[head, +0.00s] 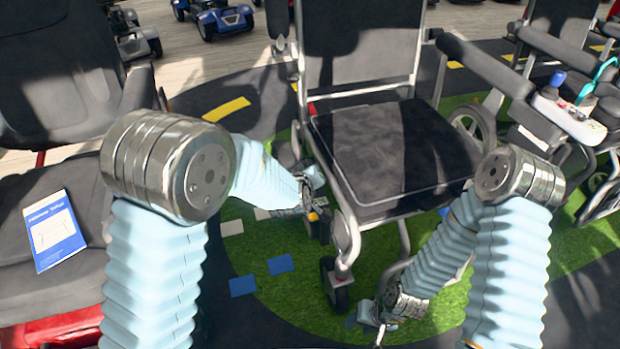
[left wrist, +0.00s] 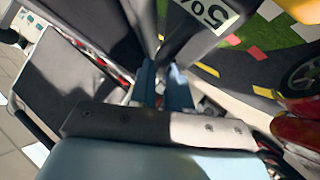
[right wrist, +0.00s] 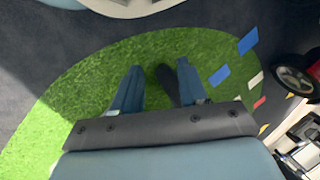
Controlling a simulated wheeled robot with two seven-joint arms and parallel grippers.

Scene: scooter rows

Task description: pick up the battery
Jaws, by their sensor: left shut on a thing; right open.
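My left gripper (head: 312,208) is beside the front left of the wheelchair seat, shut on a dark, box-like thing that I take to be the battery (head: 320,229). In the left wrist view the left fingers (left wrist: 165,82) are close together below a large dark grey body with a pale label (left wrist: 208,14), apparently the same battery. Its lower part is hard to make out. My right gripper (head: 372,322) is low at the front of the wheelchair. In the right wrist view the right fingers (right wrist: 156,82) are apart over green turf, with a dark patch between them, perhaps a shadow.
The wheelchair (head: 395,150) with a black seat stands in the middle. At left is a scooter seat (head: 40,285) with a blue and white booklet (head: 54,230) on it. Another mobility chair with a control panel (head: 570,120) is at right. Green turf (head: 265,308) lies in front.

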